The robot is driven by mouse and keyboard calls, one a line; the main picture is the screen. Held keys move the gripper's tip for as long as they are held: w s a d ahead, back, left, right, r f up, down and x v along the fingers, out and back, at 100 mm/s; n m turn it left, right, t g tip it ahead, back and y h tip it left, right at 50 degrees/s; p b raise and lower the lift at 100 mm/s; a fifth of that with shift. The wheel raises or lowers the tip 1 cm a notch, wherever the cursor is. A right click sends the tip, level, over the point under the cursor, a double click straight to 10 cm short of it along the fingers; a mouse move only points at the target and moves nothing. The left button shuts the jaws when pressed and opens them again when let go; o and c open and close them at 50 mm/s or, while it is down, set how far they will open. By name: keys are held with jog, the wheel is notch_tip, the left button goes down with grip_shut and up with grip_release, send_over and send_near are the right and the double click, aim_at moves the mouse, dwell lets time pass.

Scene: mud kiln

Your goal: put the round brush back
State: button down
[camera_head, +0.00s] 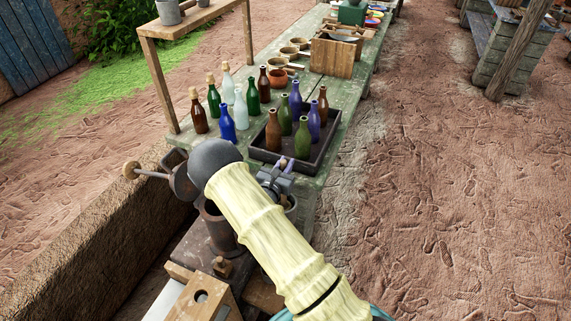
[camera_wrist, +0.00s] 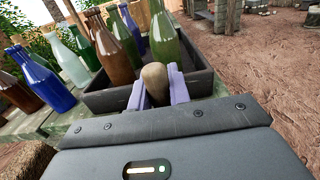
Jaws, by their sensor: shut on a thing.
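My gripper (camera_head: 281,170) is at the near end of the green table, just in front of the dark tray. Its two purple fingers (camera_wrist: 158,88) are shut on a light wooden rounded handle end, which I take to be the round brush (camera_wrist: 155,82). In the head view a small bit of this wood shows between the fingers. The rest of the brush is hidden by the gripper. A dark cylindrical pot (camera_head: 219,228) stands left of my forearm, and a grey round rim (camera_head: 291,205) shows partly just below the gripper.
The dark tray (camera_head: 262,155) holds several brown, green and purple bottles close ahead of the gripper. More bottles, such as a blue one (camera_head: 227,124), stand left of it. A wooden box (camera_head: 331,58) is farther back. Open dirt ground lies to the right.

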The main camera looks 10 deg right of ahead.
jog(key=c, duration=1.7)
grip_release()
jog(key=shift+f, duration=0.15)
jog(key=shift+c, duration=0.2)
jog(key=o, duration=0.4)
jog(key=shift+s+r, duration=0.1)
jog(key=shift+r, duration=0.15)
jog(key=b+v, duration=0.2)
jog(key=v, duration=1)
